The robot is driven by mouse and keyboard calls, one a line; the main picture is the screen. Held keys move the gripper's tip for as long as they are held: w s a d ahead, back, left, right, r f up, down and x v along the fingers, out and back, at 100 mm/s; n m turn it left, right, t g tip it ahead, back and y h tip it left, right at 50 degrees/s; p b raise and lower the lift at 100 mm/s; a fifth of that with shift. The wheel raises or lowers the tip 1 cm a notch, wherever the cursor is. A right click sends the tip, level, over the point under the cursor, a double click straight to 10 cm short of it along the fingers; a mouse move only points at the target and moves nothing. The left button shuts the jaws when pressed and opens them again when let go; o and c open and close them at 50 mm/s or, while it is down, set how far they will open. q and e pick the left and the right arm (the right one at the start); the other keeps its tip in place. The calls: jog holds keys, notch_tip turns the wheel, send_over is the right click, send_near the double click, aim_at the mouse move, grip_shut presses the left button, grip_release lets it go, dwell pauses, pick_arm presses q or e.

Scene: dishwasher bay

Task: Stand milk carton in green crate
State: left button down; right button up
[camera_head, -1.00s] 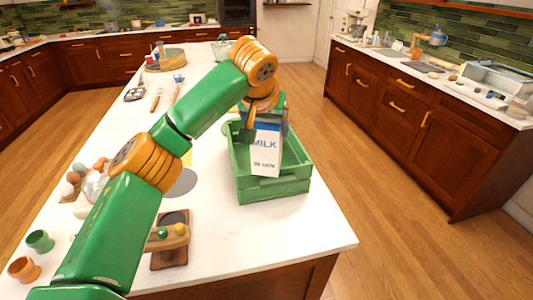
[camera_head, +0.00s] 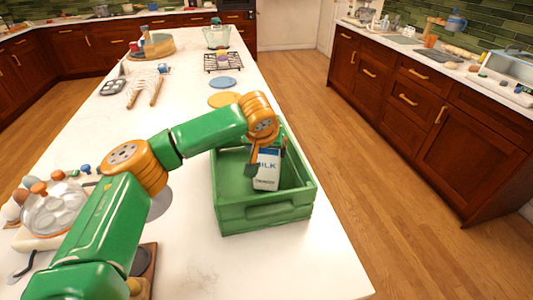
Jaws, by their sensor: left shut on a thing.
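The milk carton (camera_head: 267,173) is white with a dark blue top and lettering, and it is roughly upright with a slight tilt. Its lower part is inside the green crate (camera_head: 265,215), toward the crate's right half. I cannot tell whether its base touches the crate floor. My left gripper (camera_head: 268,157) reaches in from the left and is shut on the carton's upper part. The wrist and fingers hide the carton's top and part of the crate's back wall. My right gripper is not in view.
The crate stands near the right edge of the white counter (camera_head: 310,265). Blue (camera_head: 222,82) and yellow (camera_head: 224,99) discs and a wire rack (camera_head: 223,62) lie farther back.

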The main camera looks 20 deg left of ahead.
pick_arm(q)
jog(key=shift+x, duration=0.85)
jog(key=shift+s+d, duration=0.2)
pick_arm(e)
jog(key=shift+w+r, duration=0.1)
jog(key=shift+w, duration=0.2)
pick_arm(q)
grip_release()
jog(key=shift+s, duration=0.1)
jog(key=b+v, duration=0.2)
jog(key=v, duration=1)
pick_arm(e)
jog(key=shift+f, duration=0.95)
pick_arm(q)
jog(key=shift+a+r, duration=0.1)
